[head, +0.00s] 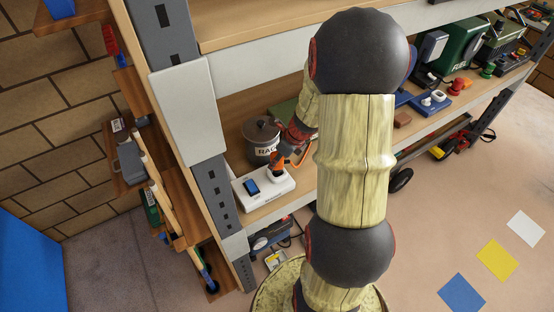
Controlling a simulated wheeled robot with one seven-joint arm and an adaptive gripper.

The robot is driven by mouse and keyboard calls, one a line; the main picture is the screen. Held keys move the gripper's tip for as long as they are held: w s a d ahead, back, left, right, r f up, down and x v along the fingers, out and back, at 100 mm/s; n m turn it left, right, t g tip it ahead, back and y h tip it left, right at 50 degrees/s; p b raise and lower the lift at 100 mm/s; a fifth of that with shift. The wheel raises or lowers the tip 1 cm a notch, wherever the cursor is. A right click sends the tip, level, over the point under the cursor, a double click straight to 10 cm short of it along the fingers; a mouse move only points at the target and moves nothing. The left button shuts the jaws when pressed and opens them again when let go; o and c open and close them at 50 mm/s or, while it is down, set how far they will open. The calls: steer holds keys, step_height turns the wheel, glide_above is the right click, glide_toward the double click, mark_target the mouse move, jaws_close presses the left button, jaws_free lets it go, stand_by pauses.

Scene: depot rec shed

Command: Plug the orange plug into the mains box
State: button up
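The mains box (264,191) is a white block on the middle shelf, near its left post. A blue switch (251,187) is on its left part. An orange plug (276,160) shows just over the right part of the box, above a dark and white socket area. I cannot tell whether it touches or sits in the socket. An orange cord (303,157) shows to its right. My gripper (284,150) is at the end of my arm, close to the plug. Its fingers are too small and dark to tell whether they are shut on the plug.
A grey lidded can marked for rags (262,140) stands right behind the box. The shelf post (209,195) is close on the left, and an upper shelf (265,22) hangs above. My arm hides the middle shelf's centre. A blue box (431,103) stands farther right.

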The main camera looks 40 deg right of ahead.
steer(key=shift+f+b, duration=1)
steer(key=shift+f, duration=0.45)
stand_by(0.3)
steer(key=o, duration=1.2)
steer(key=shift+o, duration=0.2)
steer(key=a+v, duration=0.1)
steer(key=v, duration=1.1)
steer(key=shift+d, duration=0.45)
